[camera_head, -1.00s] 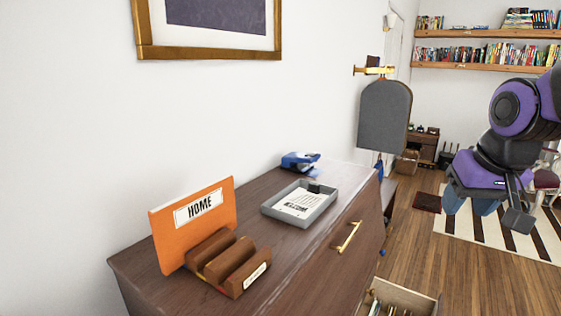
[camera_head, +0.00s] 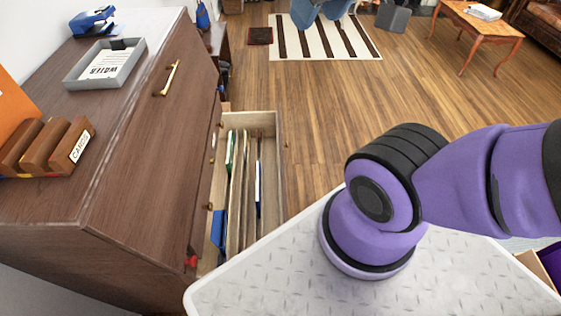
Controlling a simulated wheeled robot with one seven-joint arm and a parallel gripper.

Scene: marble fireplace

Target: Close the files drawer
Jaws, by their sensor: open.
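The files drawer (camera_head: 279,165) is pulled out from the lower right side of the dark wooden cabinet (camera_head: 125,150). It is a pale wooden box holding upright files (camera_head: 238,185) in green, beige and blue. Its near end is partly hidden by my white base plate. Only the lower part of my gripper (camera_head: 355,12) shows at the top edge of the view, above the floor and rug. It is open and empty, well apart from the drawer; its upper part is out of frame.
A brass handle (camera_head: 172,78) marks an upper front. Wood floor (camera_head: 320,120) is clear beyond the drawer; a coffee table (camera_head: 480,25) stands at the back right.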

